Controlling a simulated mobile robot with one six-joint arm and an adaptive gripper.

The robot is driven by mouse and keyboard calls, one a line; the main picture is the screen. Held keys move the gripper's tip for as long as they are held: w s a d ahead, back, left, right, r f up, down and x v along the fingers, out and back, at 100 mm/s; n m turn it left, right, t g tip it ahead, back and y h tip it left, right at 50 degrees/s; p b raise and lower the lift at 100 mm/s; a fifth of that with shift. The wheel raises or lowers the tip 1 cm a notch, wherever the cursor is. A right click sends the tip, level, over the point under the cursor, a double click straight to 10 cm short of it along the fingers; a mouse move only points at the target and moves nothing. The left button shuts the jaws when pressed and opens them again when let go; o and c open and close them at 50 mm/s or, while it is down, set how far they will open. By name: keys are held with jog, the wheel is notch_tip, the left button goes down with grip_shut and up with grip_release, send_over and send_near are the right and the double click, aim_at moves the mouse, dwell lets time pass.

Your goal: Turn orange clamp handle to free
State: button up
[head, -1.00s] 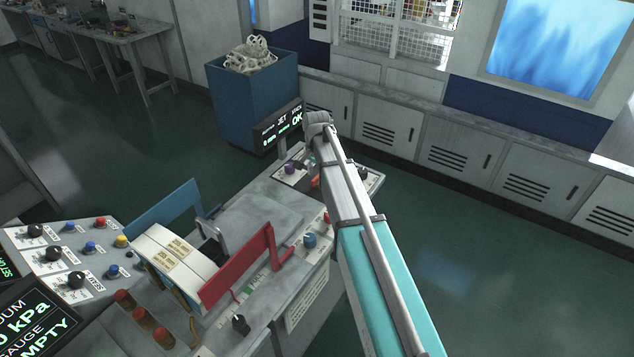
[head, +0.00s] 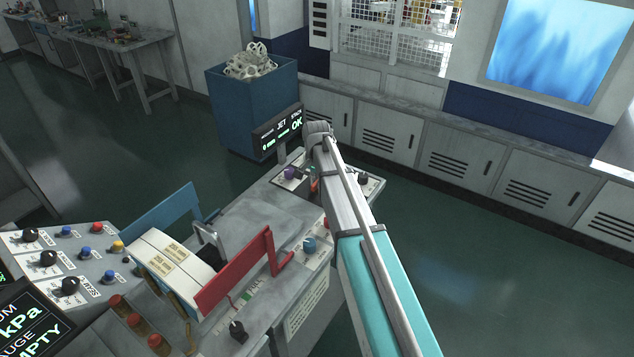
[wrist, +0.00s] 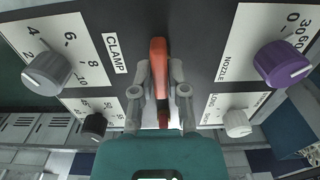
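The orange clamp handle (wrist: 158,62) stands out from the dark panel beside the CLAMP label in the wrist view, upright in the picture. My gripper (wrist: 159,72) has one finger on each side of it, and both fingertips appear to touch its sides. The handle's lower end shows between the fingers. In the head view my arm reaches over the far end of the console and hides most of the gripper (head: 313,172). Only a small orange-red bit of the handle (head: 314,185) shows there.
Close around the handle are a grey knob (wrist: 48,72), a purple nozzle knob (wrist: 281,64), a black knob (wrist: 95,126) and a white knob (wrist: 237,123). A small display (head: 279,132) reading OK stands behind. A red bracket (head: 236,272) rises from the console.

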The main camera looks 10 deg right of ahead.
jog(key=shift+d, duration=0.1)
grip_shut()
jog(key=shift+n, duration=0.4)
jog(key=n, duration=0.2)
jog(key=shift+n, duration=0.4)
jog(key=n, duration=0.9)
jog(key=shift+n, duration=0.4)
jog(key=n, duration=0.4)
jog(key=shift+n, duration=0.4)
